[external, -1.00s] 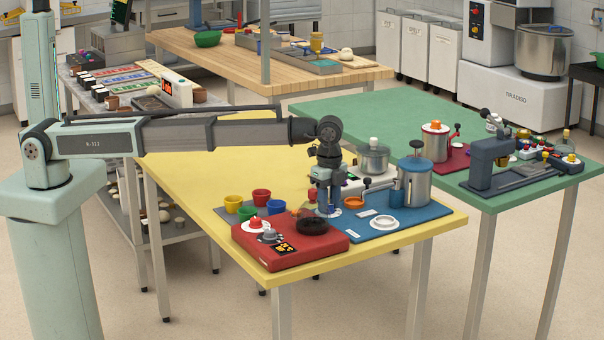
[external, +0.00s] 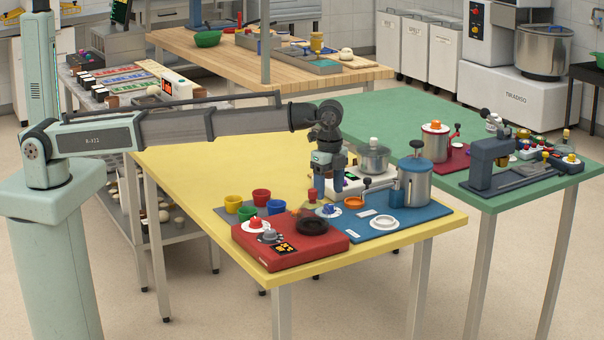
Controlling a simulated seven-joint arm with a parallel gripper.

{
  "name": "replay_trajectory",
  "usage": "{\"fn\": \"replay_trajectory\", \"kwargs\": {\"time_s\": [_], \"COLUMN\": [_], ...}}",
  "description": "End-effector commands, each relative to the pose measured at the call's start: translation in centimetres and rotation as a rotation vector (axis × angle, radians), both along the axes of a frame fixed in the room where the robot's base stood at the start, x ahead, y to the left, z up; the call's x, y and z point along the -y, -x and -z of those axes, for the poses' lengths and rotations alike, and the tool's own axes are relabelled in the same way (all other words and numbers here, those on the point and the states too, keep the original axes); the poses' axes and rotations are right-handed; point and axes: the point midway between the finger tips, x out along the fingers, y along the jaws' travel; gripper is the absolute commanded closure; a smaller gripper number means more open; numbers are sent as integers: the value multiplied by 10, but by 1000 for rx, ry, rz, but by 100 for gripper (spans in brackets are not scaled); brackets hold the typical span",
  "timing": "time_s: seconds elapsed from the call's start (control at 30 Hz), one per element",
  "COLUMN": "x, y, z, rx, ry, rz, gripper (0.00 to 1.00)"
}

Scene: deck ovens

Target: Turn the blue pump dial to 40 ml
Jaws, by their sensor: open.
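The blue pump dial (external: 328,210) is a small blue knob on a white disc, at the left end of the blue base (external: 436,210). A metal canister with a blue lid (external: 416,182) stands on the same base. My gripper (external: 321,182) points down above the dial, apart from it, and is open and empty. Its fingertips are small and dark here. The dial's pointer and scale marks are too small to read.
A small red-topped piece (external: 312,196) stands close below my gripper. Coloured cups (external: 262,198) stand left and a steel pot (external: 374,158) behind. The yellow table (external: 215,160) is clear farther left.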

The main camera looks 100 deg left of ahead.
Motion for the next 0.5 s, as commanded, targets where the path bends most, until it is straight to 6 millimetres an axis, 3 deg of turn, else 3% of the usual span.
{"fn": "replay_trajectory", "kwargs": {"time_s": [0.3, 0.5], "x": [0, 0], "y": [-1, -1], "z": [-62, -86], "rx": [1, 1], "ry": [0, 1], "rz": [0, 0], "gripper": [39, 39]}}
